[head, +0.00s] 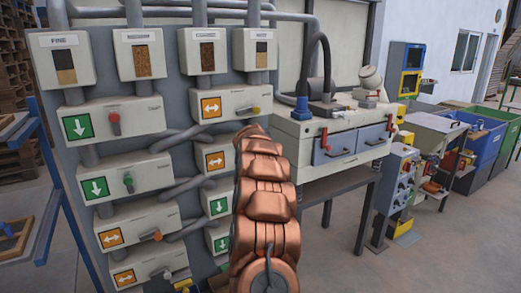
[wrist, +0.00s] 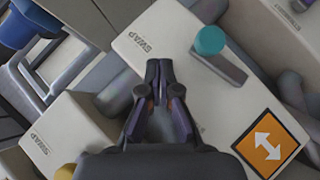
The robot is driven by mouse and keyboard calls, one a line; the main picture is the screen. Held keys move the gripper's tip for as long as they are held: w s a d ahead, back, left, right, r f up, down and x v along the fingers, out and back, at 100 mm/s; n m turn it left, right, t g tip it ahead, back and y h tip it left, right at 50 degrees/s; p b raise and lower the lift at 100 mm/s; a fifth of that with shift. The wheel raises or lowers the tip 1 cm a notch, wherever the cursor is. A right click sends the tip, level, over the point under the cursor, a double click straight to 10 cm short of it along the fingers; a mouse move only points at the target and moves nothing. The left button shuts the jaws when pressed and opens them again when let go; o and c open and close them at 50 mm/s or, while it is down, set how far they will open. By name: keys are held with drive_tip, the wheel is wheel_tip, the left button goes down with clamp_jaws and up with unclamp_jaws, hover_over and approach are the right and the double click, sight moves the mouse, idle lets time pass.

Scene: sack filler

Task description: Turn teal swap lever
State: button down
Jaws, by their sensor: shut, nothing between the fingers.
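The teal swap lever shows in the wrist view as a round teal knob (wrist: 210,40) on a grey lever arm (wrist: 222,64). It sits on a pale box (wrist: 165,30) marked SWAP, with an orange double-arrow sign (wrist: 268,143). My gripper (wrist: 159,66) is shut and empty. Its fingertips show over the box face, to the left of the knob, with a gap between them in the picture. I cannot tell how far the tips are from the face. In the head view my copper arm covers the gripper, and I cannot see the teal lever.
Other boxes carry a red lever (head: 114,122), a green lever (head: 128,182), an orange lever (head: 152,235) and a yellow lever (head: 251,110). Grey pipes (head: 182,138) run between boxes. A bench (head: 345,150) stands right of the panel. Open floor lies at lower right.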

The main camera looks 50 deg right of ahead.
drive_tip(key=s+a+r+b, duration=0.2)
drive_tip(key=s+r, duration=0.4)
drive_tip(key=r, duration=0.2)
drive_tip(key=shift+s+b, duration=0.35)
drive_tip(key=shift+s, duration=0.05)
